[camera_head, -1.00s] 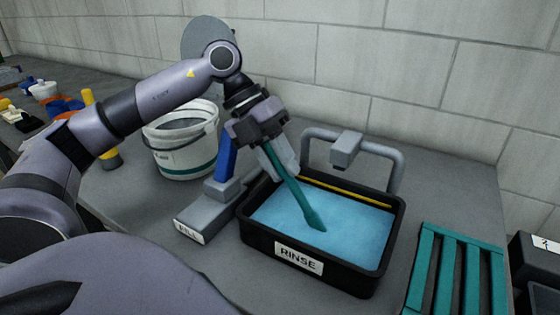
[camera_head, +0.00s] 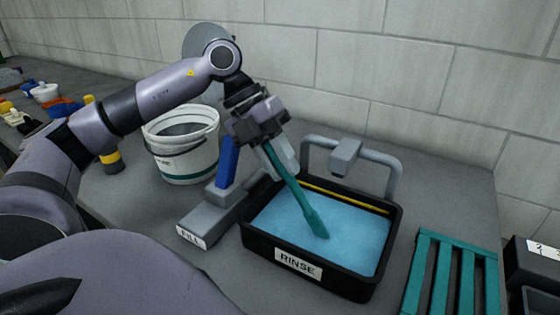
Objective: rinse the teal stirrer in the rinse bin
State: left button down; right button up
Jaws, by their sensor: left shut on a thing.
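The teal stirrer (camera_head: 302,200) is tilted, with its flat lower end down at the blue liquid in the rinse bin (camera_head: 335,283). The bin is black and labelled RINSE. My left gripper (camera_head: 280,158) is shut on the stirrer's upper part, above the bin's back left side. The handle's top end is hidden by the gripper. I cannot tell how deep the tip sits in the liquid. My right gripper does not show.
A grey FILL base with a blue lever (camera_head: 227,162) stands left of the bin. A grey pipe with a spout (camera_head: 346,155) arches behind it. A white bucket (camera_head: 185,158) is at the back left. A teal slatted rack (camera_head: 452,275) lies to the right.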

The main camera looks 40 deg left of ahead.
pick_arm(q)
jog(key=shift+r+p, duration=2.1)
jog(key=shift+r, duration=0.4)
